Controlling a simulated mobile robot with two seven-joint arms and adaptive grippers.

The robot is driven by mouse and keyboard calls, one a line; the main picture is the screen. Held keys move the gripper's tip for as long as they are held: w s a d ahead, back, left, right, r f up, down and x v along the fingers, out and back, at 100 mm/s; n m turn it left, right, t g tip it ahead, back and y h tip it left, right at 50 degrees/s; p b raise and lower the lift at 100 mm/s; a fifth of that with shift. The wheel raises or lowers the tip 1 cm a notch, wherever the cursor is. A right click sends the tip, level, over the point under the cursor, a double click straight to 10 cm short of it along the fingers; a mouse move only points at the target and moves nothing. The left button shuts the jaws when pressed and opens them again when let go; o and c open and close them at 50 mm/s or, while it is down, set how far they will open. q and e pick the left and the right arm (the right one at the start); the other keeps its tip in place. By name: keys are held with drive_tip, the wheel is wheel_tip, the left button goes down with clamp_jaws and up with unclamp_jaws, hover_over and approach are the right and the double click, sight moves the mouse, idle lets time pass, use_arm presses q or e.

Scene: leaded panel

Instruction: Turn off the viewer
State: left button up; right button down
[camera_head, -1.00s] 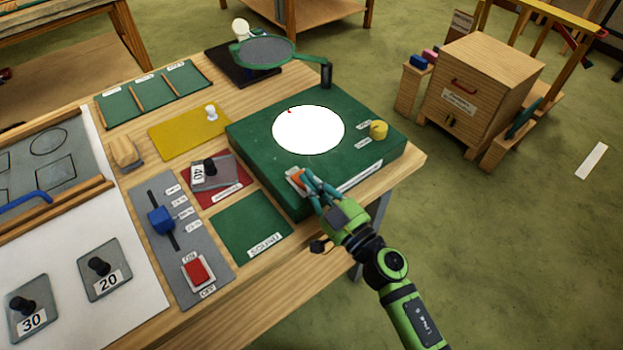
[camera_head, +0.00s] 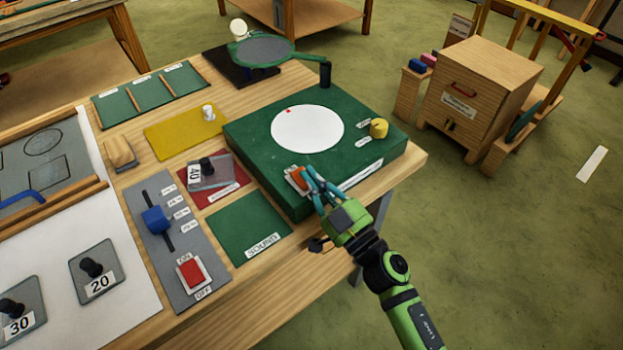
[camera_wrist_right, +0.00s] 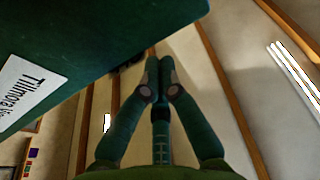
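The viewer is a green box (camera_head: 250,145) with a round disc (camera_head: 307,129) on top, which is plain white and not glowing. A yellow knob (camera_head: 378,128) stands on its right part. An orange rocker switch (camera_head: 297,179) on a pale base sits at its front edge. My right gripper (camera_head: 309,176) is right beside the switch; I cannot tell whether it touches. In the right wrist view its fingertips (camera_wrist_right: 159,64) are together with nothing between them, and the viewer's green side (camera_wrist_right: 110,40) is close by. My left gripper is not in view.
A grey panel with a blue slider (camera_head: 156,220) and a red ON/OFF switch (camera_head: 191,273) lies to the left. A green-rimmed magnifier (camera_head: 265,50) stands behind the viewer. A wooden cabinet (camera_head: 480,95) stands on the floor at right.

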wheel_tip(320, 180, up, 3)
drive_tip(key=shift+d+f+p, duration=0.1)
drive_tip(key=shift+f+p, duration=0.1)
drive_tip(key=shift+p, duration=0.55)
drive_tip(key=s+f, duration=0.1)
drive_tip(key=s+d+f+b, duration=0.1)
drive_tip(key=s+b, duration=0.1)
drive_tip(key=shift+s+d+f, duration=0.25)
drive_tip(key=shift+d+f, duration=0.1)
drive_tip(key=shift+f, duration=0.05)
use_arm(q)
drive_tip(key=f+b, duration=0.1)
drive_tip(key=b, duration=0.1)
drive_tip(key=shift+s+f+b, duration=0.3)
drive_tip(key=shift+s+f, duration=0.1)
use_arm(e)
drive_tip(key=v, duration=0.3)
drive_tip(key=f+v, duration=0.1)
drive_tip(key=v, duration=0.1)
drive_tip(key=shift+s+d+f, duration=0.1)
drive_tip(key=shift+d+f, duration=0.15)
